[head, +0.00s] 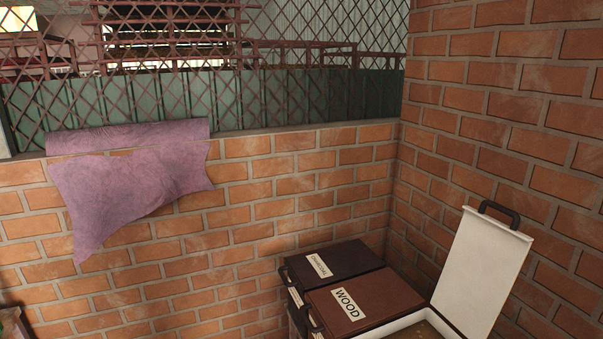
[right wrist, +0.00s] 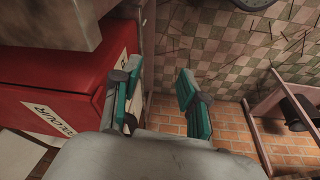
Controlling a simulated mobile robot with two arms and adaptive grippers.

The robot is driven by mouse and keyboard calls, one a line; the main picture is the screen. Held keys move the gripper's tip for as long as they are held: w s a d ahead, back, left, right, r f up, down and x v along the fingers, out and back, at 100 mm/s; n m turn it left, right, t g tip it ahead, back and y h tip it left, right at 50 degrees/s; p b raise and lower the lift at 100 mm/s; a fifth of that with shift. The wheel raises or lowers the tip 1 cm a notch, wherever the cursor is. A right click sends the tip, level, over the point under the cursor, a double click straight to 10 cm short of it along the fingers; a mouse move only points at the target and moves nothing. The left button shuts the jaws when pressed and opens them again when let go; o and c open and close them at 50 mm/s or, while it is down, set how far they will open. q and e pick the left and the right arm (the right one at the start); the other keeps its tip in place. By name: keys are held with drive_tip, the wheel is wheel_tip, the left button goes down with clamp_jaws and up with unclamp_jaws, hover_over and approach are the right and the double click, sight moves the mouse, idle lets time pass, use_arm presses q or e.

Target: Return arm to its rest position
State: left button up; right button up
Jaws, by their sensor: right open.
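My right gripper (right wrist: 160,98) shows in the right wrist view, with green pads on its two fingers. The fingers stand apart and nothing is seen held between them. Its left finger is close beside a red box (right wrist: 30,115) with a white label; I cannot tell whether they touch. Neither gripper shows in the head view, and my left gripper is in no view.
In the head view, a "WOOD" box (head: 385,295), a dark box (head: 345,258) and an open box with a raised white lid (head: 483,265) stand in the brick corner. Purple cloth (head: 125,190) hangs over the wall. Checkered flooring (right wrist: 225,45) shows in the wrist view.

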drive_tip(key=s+f+b, duration=0.1)
drive_tip(key=s+f, duration=0.2)
drive_tip(key=f, duration=0.7)
drive_tip(key=s+d+f+g, duration=0.1)
drive_tip(key=s+f, duration=0.2)
drive_tip(key=f, duration=0.6)
drive_tip(key=s+f+b, duration=0.1)
drive_tip(key=s+f, duration=0.3)
drive_tip(key=f, duration=0.6)
drive_tip(key=s+d+f+g+b, duration=0.1)
drive_tip(key=s+d+f, duration=0.1)
drive_tip(key=s+f, duration=0.4)
drive_tip(key=s, duration=0.3)
drive_tip(key=shift+s+f, duration=0.4)
drive_tip(key=shift+s+d, duration=0.1)
